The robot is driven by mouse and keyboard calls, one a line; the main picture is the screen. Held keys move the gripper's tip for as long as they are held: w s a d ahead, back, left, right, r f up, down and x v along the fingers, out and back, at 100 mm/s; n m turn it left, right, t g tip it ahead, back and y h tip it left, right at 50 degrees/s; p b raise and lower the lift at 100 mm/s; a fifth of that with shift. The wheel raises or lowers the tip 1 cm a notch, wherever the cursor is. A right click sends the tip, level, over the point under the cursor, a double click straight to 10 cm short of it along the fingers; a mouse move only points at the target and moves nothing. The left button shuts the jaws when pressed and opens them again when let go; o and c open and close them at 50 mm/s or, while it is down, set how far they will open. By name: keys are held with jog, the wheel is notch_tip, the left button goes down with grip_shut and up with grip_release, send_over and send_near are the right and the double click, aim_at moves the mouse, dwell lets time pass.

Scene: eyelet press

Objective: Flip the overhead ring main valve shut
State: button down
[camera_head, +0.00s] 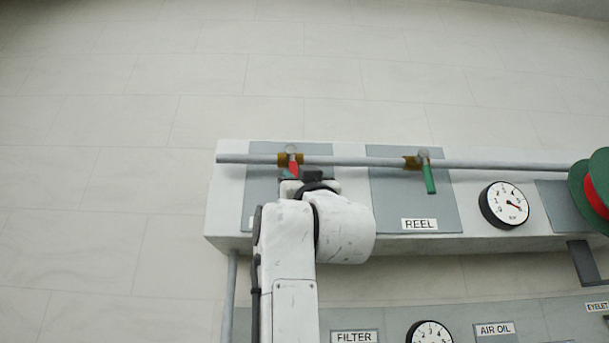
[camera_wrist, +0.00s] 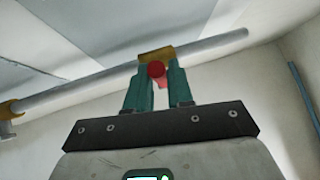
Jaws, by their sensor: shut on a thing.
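A brass valve with a red handle (camera_head: 293,166) sits on the left part of the grey overhead pipe. In the wrist view the red handle (camera_wrist: 156,70) shows between my two teal fingers, just below the brass valve body (camera_wrist: 156,54). My gripper (camera_head: 288,175) is at this valve, mostly hidden behind my wrist in the head view. In the wrist view my gripper (camera_wrist: 158,84) is shut on the red handle. The panel label beneath this valve is nearly all hidden by my arm, so I cannot read it.
To the right, a second valve with a green handle (camera_head: 429,177) hangs down on the same pipe (camera_head: 350,161), above a REEL label (camera_head: 419,224). A round gauge (camera_head: 504,205) and a green-and-red reel (camera_head: 594,190) are farther right. The wall above is clear.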

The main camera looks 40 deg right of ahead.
jog(key=shift+w+a+m+g+h+p, duration=0.15)
jog(key=shift+a+m+g+h+p, duration=0.1)
jog(key=shift+m+h, duration=0.65)
jog(key=shift+w+a+m+g+h+p, duration=0.15)
jog(key=shift+a+m+h, duration=0.1)
jog(key=shift+m+h, duration=0.65)
jog(key=c, duration=1.1)
grip_release()
jog(key=shift+f, duration=0.1)
jog(key=b+v, duration=0.4)
jog(key=v, duration=0.6)
jog(key=shift+s+a+f, duration=0.15)
jog(key=shift+s+f, duration=0.05)
jog(key=shift+f, duration=0.05)
